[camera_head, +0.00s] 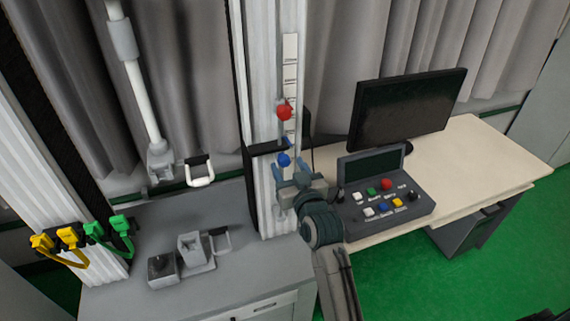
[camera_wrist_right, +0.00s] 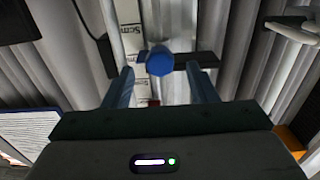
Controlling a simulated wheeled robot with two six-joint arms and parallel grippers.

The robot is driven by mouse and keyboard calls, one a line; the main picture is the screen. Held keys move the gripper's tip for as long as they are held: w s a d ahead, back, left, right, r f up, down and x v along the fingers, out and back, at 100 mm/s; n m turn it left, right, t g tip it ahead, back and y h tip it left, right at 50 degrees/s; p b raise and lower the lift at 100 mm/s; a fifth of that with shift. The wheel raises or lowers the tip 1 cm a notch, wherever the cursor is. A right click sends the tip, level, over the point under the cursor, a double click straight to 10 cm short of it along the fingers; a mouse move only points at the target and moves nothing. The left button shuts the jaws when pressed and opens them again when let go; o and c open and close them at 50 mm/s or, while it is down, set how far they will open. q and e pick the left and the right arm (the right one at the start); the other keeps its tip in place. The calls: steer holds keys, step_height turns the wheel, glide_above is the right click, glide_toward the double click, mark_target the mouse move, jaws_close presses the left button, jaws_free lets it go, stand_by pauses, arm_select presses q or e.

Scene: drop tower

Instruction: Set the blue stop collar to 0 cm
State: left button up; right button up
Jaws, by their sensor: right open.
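The blue stop collar (camera_head: 284,159) sits on the pale vertical column, low on the scale strip (camera_head: 290,60). Its round blue knob faces me in the right wrist view (camera_wrist_right: 159,61). The red collar (camera_head: 284,112) sits above it on the same column. My right gripper (camera_head: 287,174) is open just below and in front of the blue knob. In the right wrist view its fingers (camera_wrist_right: 161,82) stand apart, one on each side of the knob, with a gap to each. The scale reading at the blue collar is too small to tell. My left gripper is not in view.
A control box (camera_head: 385,195) with coloured buttons and a monitor (camera_head: 408,108) stand on the desk at right. A grey bench (camera_head: 255,275) with a small block fixture (camera_head: 194,249) lies left. Yellow clips (camera_head: 55,240) and green clips (camera_head: 108,228) hang at far left.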

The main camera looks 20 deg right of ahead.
steer(key=s+b, duration=0.2)
steer(key=s, duration=0.5)
steer(key=shift+d, duration=0.1)
